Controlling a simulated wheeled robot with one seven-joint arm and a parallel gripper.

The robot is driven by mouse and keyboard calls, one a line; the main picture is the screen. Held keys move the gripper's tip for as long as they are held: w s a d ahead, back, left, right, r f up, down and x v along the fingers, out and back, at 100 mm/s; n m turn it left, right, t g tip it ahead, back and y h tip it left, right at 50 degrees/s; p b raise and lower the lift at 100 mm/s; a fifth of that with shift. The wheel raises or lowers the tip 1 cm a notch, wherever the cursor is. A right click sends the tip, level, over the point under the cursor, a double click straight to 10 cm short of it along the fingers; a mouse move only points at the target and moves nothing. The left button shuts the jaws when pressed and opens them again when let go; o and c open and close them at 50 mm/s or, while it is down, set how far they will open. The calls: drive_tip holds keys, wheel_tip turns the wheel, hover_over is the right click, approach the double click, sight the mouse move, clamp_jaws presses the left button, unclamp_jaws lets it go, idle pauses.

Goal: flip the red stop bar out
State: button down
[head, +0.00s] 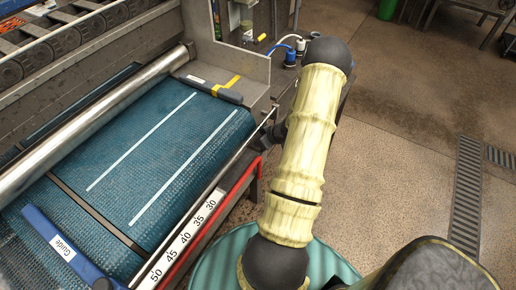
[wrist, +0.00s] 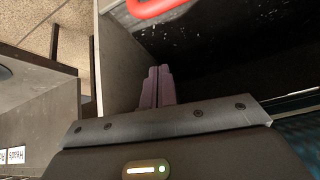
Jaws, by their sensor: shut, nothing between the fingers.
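A long red bar (head: 212,228) runs along the front edge of the machine, outside the white number scale, in the head view. In the wrist view a rounded red piece (wrist: 155,7) shows at the top edge; I cannot tell if it is part of the same bar. My gripper (wrist: 160,72) is shut and empty, its purple fingers together beside a grey panel, pointing towards a dark space. The red piece lies beyond the fingertips, apart from them in the picture. In the head view my arm hides most of the gripper area.
The machine has a blue belt (head: 150,160), a steel roller (head: 90,125), a blue guide (head: 65,245) and a number scale (head: 185,238). A grey panel (wrist: 120,65) stands close left of my fingers. Concrete floor (head: 400,160) is open to the right, with a drain grate (head: 466,195).

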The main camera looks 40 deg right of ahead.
drive_tip(key=shift+w+a+f+b, duration=0.1)
drive_tip(key=shift+w+f+b, duration=0.2)
drive_tip(key=shift+f, duration=1.15)
drive_tip(key=shift+w+a+f+b, duration=0.15)
drive_tip(key=shift+w+f+b, duration=0.1)
drive_tip(key=shift+f, duration=1.15)
drive_tip(key=shift+w+a+f+b, duration=0.1)
drive_tip(key=shift+w+f+b, duration=0.2)
drive_tip(key=shift+f, duration=1.15)
